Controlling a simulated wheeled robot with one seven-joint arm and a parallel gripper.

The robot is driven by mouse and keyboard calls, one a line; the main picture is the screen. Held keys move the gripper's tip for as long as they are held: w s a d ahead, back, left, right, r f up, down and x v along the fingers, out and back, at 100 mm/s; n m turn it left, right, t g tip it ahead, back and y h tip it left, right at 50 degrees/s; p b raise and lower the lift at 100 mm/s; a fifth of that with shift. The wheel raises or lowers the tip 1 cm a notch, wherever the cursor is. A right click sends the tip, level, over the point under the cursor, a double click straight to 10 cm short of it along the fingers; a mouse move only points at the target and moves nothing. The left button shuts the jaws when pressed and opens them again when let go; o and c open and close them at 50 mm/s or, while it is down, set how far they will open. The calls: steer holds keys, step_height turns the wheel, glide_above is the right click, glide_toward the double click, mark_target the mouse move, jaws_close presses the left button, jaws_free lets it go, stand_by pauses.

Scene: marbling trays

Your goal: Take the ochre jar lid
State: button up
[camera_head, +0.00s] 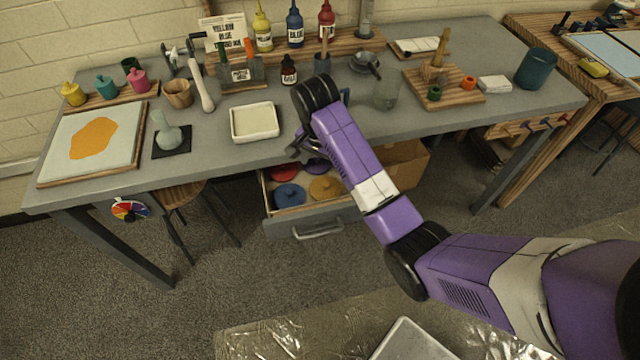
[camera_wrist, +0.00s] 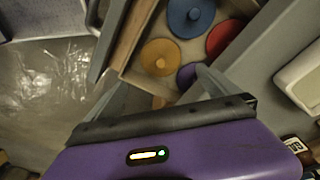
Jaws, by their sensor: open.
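The ochre jar lid (camera_head: 325,188) is a flat disc with a small knob, lying in the open drawer (camera_head: 318,229) under the grey table. It also shows in the wrist view (camera_wrist: 160,57), just beyond my fingers. My gripper (camera_head: 300,150) is open and empty, near the table's front edge above the drawer. In the wrist view its two fingers (camera_wrist: 158,80) are spread apart, with the ochre lid beyond the gap. The blue lid (camera_head: 288,194), red lid (camera_head: 284,172) and purple lid (camera_head: 316,166) lie in the same drawer. My arm partly hides the drawer's right side.
The grey tabletop (camera_head: 230,160) overhangs the back of the drawer. A white tray (camera_head: 255,122) sits on it near the front edge, left of my gripper. A stool (camera_head: 182,193) stands left of the drawer. Bottles and a glass beaker (camera_head: 386,94) stand farther back.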

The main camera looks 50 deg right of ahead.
mark_target(326, 183)
steer(key=f, duration=0.3)
steer(key=d+f, duration=0.1)
steer(key=f, duration=0.3)
steer(key=f+p, duration=0.1)
steer(key=f, duration=0.2)
steer(key=shift+w+d+f, duration=0.25)
steer(key=shift+w+d, duration=0.05)
steer(key=c, duration=1.2)
